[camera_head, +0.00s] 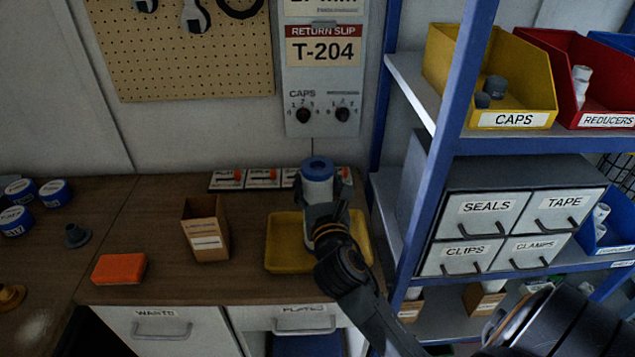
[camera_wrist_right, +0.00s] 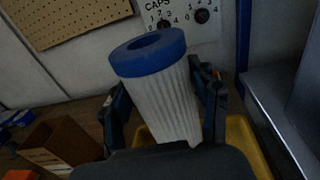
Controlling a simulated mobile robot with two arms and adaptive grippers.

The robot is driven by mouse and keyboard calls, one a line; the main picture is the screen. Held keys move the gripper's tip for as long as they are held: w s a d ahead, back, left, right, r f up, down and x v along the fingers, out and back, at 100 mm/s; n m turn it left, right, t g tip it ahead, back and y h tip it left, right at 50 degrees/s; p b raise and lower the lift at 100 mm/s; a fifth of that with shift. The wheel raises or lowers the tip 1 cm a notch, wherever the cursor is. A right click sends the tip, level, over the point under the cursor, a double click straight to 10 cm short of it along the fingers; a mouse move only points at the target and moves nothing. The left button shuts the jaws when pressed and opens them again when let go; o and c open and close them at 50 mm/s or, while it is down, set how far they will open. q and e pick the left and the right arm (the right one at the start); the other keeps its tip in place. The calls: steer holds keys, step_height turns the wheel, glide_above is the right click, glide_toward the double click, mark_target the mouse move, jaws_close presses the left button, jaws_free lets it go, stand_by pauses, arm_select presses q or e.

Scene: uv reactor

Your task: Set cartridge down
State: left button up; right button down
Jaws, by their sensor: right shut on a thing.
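The cartridge (camera_head: 318,182) is a white pleated cylinder with a blue ring cap that has a hole in its middle. My right gripper (camera_head: 322,215) is shut around its body, and the cartridge stands roughly upright over the yellow tray (camera_head: 283,243) on the bench. In the right wrist view the cartridge (camera_wrist_right: 168,95) sits between both fingers of the gripper (camera_wrist_right: 165,105), tilted in that picture. Its lower end is hidden by the gripper, so I cannot tell whether it touches the tray. My left gripper is not in view.
On the wooden bench (camera_head: 170,285) are an open cardboard box (camera_head: 207,230) left of the tray, an orange block (camera_head: 119,268) and a grey fitting (camera_head: 76,235). A row of labelled cards (camera_head: 263,178) lies behind. A blue-framed shelf post (camera_head: 425,180) stands close on the right.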

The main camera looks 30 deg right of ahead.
steer(key=shift+c, duration=1.8)
jaws_free()
steer(key=shift+f, duration=0.15)
steer(key=shift+s, duration=0.1)
steer(key=b+v, duration=0.2)
steer(key=v, duration=1)
